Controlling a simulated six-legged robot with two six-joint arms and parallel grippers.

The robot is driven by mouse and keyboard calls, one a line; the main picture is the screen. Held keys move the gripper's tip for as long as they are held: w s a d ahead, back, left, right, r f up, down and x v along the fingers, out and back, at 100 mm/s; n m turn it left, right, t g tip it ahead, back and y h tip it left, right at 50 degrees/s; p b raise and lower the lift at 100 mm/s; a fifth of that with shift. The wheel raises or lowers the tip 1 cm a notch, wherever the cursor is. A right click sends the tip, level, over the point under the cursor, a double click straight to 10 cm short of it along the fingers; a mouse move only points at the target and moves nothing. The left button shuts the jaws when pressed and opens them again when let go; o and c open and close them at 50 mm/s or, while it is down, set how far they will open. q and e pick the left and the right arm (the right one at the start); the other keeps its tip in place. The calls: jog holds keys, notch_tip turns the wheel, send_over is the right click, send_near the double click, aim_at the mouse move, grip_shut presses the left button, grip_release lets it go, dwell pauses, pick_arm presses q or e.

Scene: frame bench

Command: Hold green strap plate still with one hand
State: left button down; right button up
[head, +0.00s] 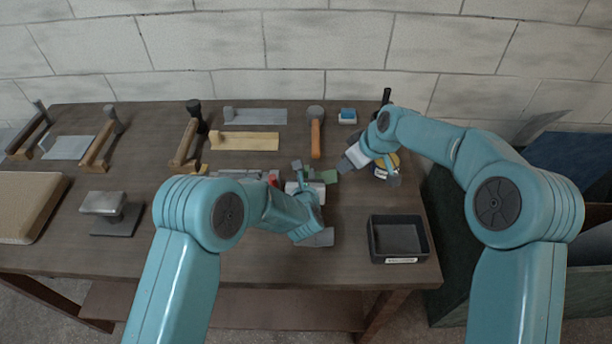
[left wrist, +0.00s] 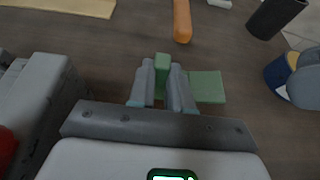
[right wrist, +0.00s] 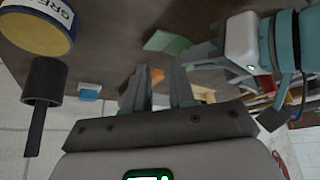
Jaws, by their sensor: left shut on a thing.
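The green strap plate (head: 329,177) is near the middle of the bench in the head view. In the left wrist view its flat part (left wrist: 208,87) shows right of the fingers, and an upright green part stands between them. My left gripper (left wrist: 162,75) is shut on that upright part. In the right wrist view the plate (right wrist: 168,42) shows beyond the fingers, beside my left gripper. My right gripper (right wrist: 157,88) is open and empty, apart from the plate. In the head view my arm partly hides the right fingers.
A grey vise (left wrist: 38,105) stands close left of my left gripper. A grease tin (right wrist: 38,25) and a dark cylinder (right wrist: 42,80) are near my right gripper. An orange handle (head: 316,140) lies behind the plate. A dark tray (head: 398,258) sits at the front right.

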jog(key=shift+s+f+g, duration=0.15)
jog(key=shift+s+g, duration=0.15)
jog(key=shift+s, duration=0.1)
grip_shut()
jog(key=w+d+r+m+g+h, duration=0.2)
jog(key=w+r+m+h, duration=0.1)
jog(key=w+r, duration=0.15)
jog(key=shift+a+f, duration=0.8)
jog(key=shift+f, duration=0.8)
jog(key=shift+a+f, duration=0.75)
jog(key=shift+f, duration=0.8)
jog(key=shift+a+f, duration=0.8)
jog(key=shift+f, duration=0.8)
